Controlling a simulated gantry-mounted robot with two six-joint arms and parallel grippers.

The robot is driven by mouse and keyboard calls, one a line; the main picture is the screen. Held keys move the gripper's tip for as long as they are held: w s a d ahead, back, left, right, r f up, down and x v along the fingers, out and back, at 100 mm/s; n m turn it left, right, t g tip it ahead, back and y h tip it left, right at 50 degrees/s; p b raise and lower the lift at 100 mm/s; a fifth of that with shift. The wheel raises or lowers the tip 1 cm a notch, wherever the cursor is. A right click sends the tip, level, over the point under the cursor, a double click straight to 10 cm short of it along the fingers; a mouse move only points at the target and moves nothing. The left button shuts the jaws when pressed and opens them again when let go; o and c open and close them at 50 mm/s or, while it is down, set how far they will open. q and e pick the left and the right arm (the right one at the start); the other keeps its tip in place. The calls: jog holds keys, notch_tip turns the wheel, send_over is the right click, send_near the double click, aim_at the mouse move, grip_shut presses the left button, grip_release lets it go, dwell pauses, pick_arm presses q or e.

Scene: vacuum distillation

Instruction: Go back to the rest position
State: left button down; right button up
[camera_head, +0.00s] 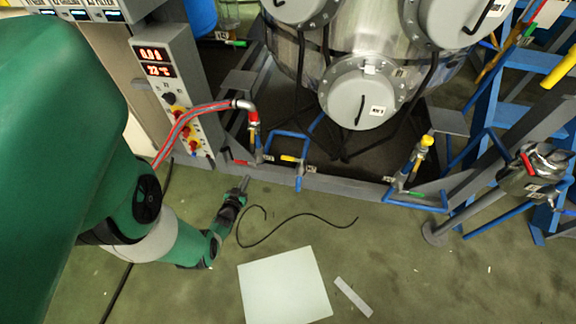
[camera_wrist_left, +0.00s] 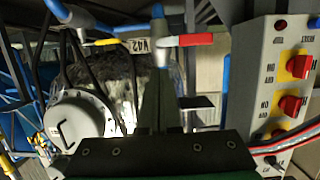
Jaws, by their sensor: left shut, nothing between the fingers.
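My left gripper (camera_head: 243,184) is at the end of my green arm, which comes in from the left in the head view. It is shut and empty, above the floor in front of the vessel's grey base frame. In the left wrist view its fingers (camera_wrist_left: 158,100) are together and point toward a valve with a red handle (camera_wrist_left: 196,40). The red-handled valve also shows in the head view (camera_head: 241,162), just beyond the gripper, and I see a gap between them. My right gripper does not show in either view.
A control box (camera_head: 172,90) with a display and knobs stands beside my left arm. The steel vessel (camera_head: 345,45) and blue pipes (camera_head: 290,135) are beyond the gripper. A black cable (camera_head: 300,216) and a pale sheet (camera_head: 284,287) lie on the otherwise mostly clear floor.

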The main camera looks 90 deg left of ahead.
pick_arm(q)
jog(key=shift+s+d+f, duration=0.2)
jog(key=shift+d+f, duration=0.55)
jog(key=shift+f, duration=0.2)
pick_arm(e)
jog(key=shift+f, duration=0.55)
pick_arm(q)
jog(key=shift+a, duration=0.1)
